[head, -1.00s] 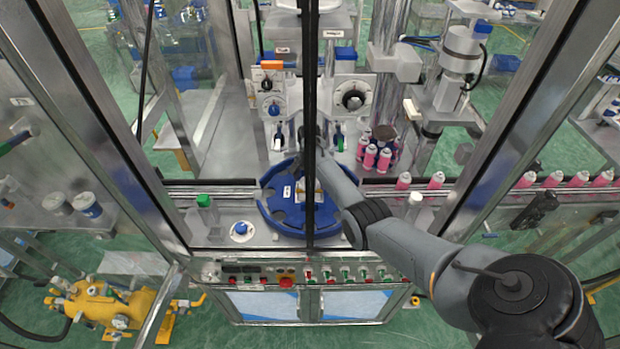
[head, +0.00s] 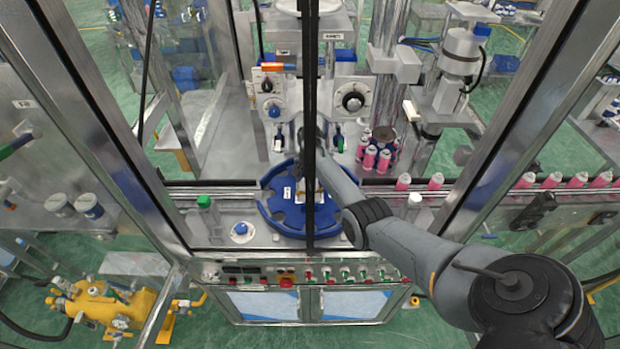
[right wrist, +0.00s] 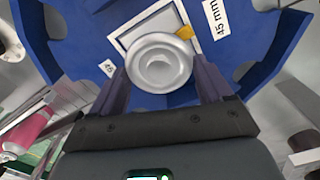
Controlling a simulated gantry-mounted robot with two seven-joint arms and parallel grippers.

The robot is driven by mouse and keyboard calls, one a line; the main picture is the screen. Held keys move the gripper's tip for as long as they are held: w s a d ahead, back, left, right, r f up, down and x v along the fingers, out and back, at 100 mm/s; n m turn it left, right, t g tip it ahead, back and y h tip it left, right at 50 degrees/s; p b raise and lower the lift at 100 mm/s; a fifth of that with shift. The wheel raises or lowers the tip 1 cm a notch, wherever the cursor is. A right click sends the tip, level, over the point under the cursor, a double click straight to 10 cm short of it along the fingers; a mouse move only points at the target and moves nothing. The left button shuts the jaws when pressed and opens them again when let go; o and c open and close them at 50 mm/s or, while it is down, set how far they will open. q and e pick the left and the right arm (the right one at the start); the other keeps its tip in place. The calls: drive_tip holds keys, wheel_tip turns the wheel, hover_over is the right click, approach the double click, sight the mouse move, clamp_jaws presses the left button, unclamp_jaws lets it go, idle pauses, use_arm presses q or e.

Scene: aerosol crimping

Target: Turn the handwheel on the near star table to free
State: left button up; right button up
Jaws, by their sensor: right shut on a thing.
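The near star table is a blue notched disc (head: 271,208) in the middle of the machine deck in the head view; its blue plate (right wrist: 262,30) also fills the top of the right wrist view. The handwheel (right wrist: 160,62) is a round, pale silver knob over a framed plate on the disc. My right gripper (right wrist: 163,75) has one dark finger on each side of the handwheel and is shut on it. In the head view my right arm reaches in from the right, and its gripper is largely hidden by the black upright. My left gripper is not in view.
A black upright (head: 309,100) crosses the head view in front of the star table. Pink cans (head: 370,158) cluster behind the table to the right. A button panel (head: 340,275) runs along the front edge.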

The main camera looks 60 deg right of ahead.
drive_tip(key=shift+r+n+p, duration=0.1)
drive_tip(key=shift+n+p, duration=0.5)
drive_tip(key=shift+n, duration=0.6)
drive_tip(key=shift+w+n+p, duration=0.1)
drive_tip(key=shift+n+p, duration=0.3)
drive_tip(key=shift+n, duration=1.9)
drive_tip(key=shift+n+p, duration=0.3)
drive_tip(key=shift+p, duration=0.05)
drive_tip(key=shift+w, duration=0.1)
drive_tip(key=o, duration=1)
